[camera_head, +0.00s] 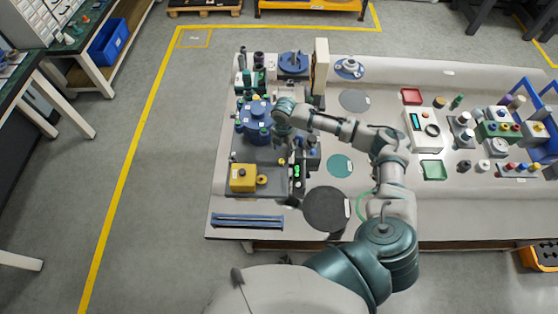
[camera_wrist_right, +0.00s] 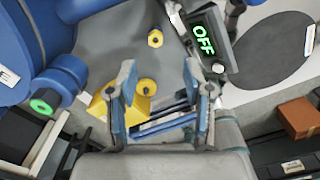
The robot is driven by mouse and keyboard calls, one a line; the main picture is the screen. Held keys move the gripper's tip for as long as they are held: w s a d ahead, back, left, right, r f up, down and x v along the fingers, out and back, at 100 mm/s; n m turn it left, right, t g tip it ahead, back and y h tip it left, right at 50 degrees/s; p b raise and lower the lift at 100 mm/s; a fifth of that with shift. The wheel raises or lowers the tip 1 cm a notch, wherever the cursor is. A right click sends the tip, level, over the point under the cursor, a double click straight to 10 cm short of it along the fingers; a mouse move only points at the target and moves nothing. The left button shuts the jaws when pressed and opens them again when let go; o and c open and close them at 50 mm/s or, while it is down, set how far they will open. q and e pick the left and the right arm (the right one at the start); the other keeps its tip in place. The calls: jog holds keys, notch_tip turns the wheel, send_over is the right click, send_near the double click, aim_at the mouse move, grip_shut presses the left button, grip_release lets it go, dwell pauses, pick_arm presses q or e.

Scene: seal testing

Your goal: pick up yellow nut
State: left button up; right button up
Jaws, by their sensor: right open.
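A second round yellow piece (camera_wrist_right: 147,87) shows between the fingers beside a yellow block (camera_wrist_right: 104,101). In the head view the round piece (camera_head: 262,180) is just right of the yellow block (camera_head: 243,178). My right gripper (camera_wrist_right: 159,67) is open and empty, its two fingers spread above the plate. In the head view the gripper (camera_head: 284,147) is small, above the plate and beside the blue machine (camera_head: 255,117). My left gripper is not in view.
A dark round mat (camera_head: 326,209) and blue bars (camera_head: 247,221) lie near the table's front edge. Red (camera_head: 411,96) and green (camera_head: 433,170) trays lie to the right.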

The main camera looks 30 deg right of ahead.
send_over(281, 162)
jog(key=d, duration=0.1)
notch_tip(281, 162, down, 4)
jog(key=shift+f, duration=0.1)
jog(key=f, duration=0.3)
jog(key=a+f, duration=0.1)
jog(key=shift+w+f, duration=0.15)
jog(key=shift+f, duration=0.25)
jog(key=shift+d, duration=0.1)
grip_shut()
